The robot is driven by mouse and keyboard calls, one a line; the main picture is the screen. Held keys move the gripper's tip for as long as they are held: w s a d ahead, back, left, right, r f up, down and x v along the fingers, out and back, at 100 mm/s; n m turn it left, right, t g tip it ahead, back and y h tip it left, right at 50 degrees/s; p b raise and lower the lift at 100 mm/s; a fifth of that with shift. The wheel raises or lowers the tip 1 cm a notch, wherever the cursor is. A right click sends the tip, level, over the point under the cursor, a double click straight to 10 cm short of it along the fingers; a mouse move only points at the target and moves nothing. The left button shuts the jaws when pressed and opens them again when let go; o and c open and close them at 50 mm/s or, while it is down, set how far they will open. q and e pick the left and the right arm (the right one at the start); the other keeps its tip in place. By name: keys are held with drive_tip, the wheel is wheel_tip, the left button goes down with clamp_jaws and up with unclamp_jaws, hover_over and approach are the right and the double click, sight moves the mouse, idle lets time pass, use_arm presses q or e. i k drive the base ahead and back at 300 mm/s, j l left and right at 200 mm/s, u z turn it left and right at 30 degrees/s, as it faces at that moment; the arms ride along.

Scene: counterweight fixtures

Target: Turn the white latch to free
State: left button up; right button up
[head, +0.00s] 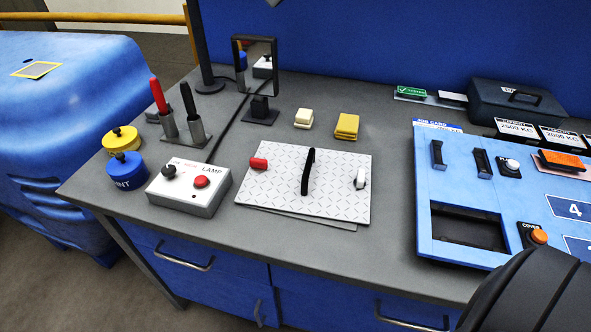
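The white latch (361,179) sits at the right edge of a light diamond-pattern plate (272,195) on the grey workbench. Its head looks roughly upright; I cannot tell whether it is locked or free. A black handle (308,172) stands up in the middle of the plate, and a red latch (259,163) is at its left edge. The plate appears slightly raised at the front, over another flat sheet. Neither gripper shows. A dark rounded part at the bottom right looks like my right arm, well apart from the latch.
A lamp control box (189,187) stands left of the plate, beside blue (127,172) and yellow (122,139) pots. A blue panel (470,205) with switches and a recess lies to the right. White and yellow blocks and a mirror (255,66) stand behind.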

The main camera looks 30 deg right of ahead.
sight(360, 183)
drive_tip(key=z, duration=1.55)
